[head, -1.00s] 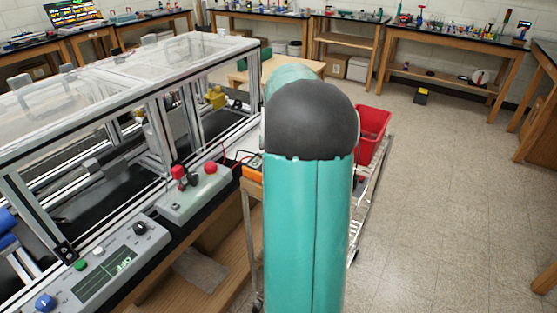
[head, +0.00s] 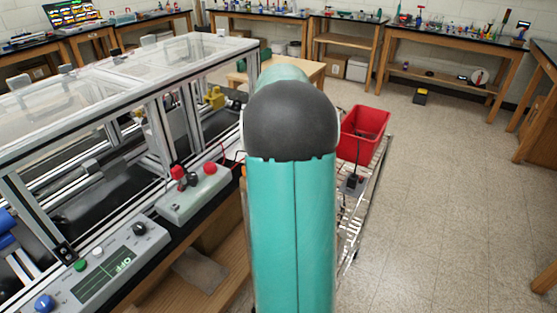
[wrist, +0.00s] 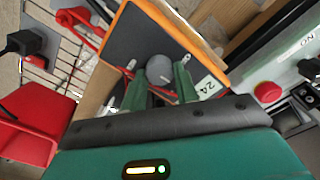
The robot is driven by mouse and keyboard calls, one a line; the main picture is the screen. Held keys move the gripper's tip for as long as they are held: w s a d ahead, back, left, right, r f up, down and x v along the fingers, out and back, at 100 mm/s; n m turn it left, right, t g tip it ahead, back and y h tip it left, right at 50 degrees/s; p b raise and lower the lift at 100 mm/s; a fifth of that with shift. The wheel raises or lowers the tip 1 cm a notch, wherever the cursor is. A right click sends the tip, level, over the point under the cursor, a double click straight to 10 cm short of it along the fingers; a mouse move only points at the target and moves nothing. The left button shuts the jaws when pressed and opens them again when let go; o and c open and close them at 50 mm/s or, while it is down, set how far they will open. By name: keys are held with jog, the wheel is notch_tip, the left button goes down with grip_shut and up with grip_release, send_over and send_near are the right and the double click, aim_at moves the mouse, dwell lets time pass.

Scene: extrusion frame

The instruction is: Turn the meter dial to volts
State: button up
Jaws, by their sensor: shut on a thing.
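The meter (wrist: 139,38), with an orange rim and a dark face, fills the upper middle of the wrist view. Its round grey dial (wrist: 159,67) has a pale pointer mark near it. A pale display (wrist: 208,86) reading "24" lies right of the dial. My gripper (wrist: 160,78) has its two green fingers on either side of the dial and is shut on it. I cannot tell which setting the dial points to. In the head view my teal arm hides the gripper and nearly all of the meter.
A red bin (head: 364,131) stands on a wire cart (head: 352,215) right of my arm. Floor at right is clear.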

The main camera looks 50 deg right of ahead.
jog(key=o, duration=1)
notch_tip(320, 180, up, 14)
jog(key=shift+f, duration=0.1)
dwell(0.5)
